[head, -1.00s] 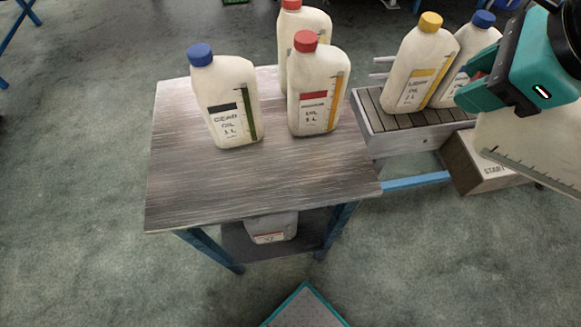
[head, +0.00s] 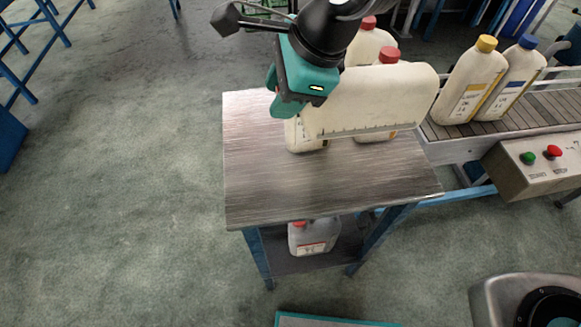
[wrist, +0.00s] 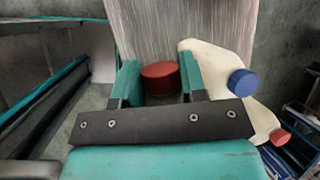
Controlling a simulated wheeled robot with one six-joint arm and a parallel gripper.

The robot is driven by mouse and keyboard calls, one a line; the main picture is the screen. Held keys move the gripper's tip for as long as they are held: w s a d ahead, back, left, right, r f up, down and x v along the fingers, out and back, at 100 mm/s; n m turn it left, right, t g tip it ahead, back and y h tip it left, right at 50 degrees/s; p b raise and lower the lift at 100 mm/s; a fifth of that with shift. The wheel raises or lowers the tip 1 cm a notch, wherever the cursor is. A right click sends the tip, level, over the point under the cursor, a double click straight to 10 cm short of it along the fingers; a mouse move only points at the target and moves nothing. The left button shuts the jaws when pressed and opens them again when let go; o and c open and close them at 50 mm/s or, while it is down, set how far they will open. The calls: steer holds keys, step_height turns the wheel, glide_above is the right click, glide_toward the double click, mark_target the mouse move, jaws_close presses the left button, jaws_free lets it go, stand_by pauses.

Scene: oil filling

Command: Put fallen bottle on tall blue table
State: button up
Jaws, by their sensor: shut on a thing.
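My gripper (head: 292,105) is shut on the cap end of a cream bottle (head: 375,98). The bottle lies sideways above the tall blue table (head: 290,190), its body pointing right in the head view. In the wrist view its red cap (wrist: 160,78) shows between my fingers; its body is hidden there. The table has a wood-grain top and blue legs. Cream bottles stand at its back: a blue-capped one, mostly hidden in the head view, whose cap (wrist: 240,82) shows in the wrist view, and two red-capped ones (head: 388,52) partly behind the held bottle.
A grey bottle (head: 313,236) with a red cap stands on the table's lower shelf. Yellow- and blue-capped bottles (head: 470,82) stand on the conveyor (head: 545,107) at right, above a button box (head: 535,165). The table top's front part is bare.

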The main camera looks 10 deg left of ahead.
step_height(320, 180, down, 17)
steer(key=p, duration=0.2)
steer(key=shift+r+p, duration=0.1)
steer(key=shift+p, duration=0.25)
steer(key=shift+f, duration=0.2)
steer(key=o, duration=0.9)
steer(key=shift+r, duration=0.1)
steer(key=shift+r, duration=0.1)
